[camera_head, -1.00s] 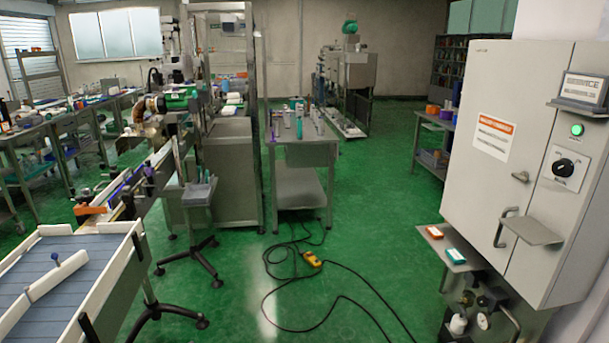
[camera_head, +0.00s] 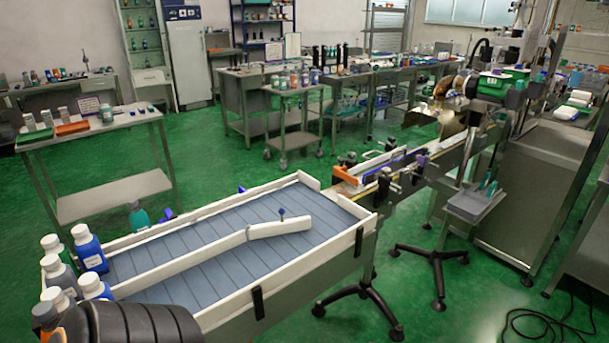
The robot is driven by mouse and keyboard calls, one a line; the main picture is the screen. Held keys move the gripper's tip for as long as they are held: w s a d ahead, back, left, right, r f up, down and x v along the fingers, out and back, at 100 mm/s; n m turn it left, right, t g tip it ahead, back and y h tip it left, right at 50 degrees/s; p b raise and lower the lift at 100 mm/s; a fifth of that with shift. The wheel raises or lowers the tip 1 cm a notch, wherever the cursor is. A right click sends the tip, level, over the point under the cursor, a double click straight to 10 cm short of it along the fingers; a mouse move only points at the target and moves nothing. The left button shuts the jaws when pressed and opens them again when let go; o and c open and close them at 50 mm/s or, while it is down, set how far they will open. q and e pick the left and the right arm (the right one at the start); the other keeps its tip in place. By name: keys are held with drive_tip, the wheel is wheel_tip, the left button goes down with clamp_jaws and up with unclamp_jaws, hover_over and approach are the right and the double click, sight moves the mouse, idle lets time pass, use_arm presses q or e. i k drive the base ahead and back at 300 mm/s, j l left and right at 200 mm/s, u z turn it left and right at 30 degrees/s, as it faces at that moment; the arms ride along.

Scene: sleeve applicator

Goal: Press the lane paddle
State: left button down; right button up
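The lane paddle appears to be the short white bar (camera_head: 280,227) with a small dark blue knob (camera_head: 281,211) standing up from it. It sits at the inner end of a long white divider rail (camera_head: 185,258) on the blue-grey slatted accumulation table (camera_head: 240,268). The paddle is angled a little from the rail and splits the table's surface into two lanes. Neither of my grippers is in view, so I see nothing touching the paddle.
Several blue and grey bottles with white caps (camera_head: 88,250) stand at the table's left end. A side table (camera_head: 100,125) stands at the left. Green floor is open between.

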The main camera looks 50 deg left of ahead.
sight(283, 226)
drive_tip(key=i+z, duration=0.2)
drive_tip(key=i, duration=0.45)
drive_tip(key=i+j+z, duration=0.15)
drive_tip(key=i, duration=0.55)
drive_tip(key=i+z, duration=0.45)
drive_tip(key=i, duration=0.5)
drive_tip(key=z, duration=8)
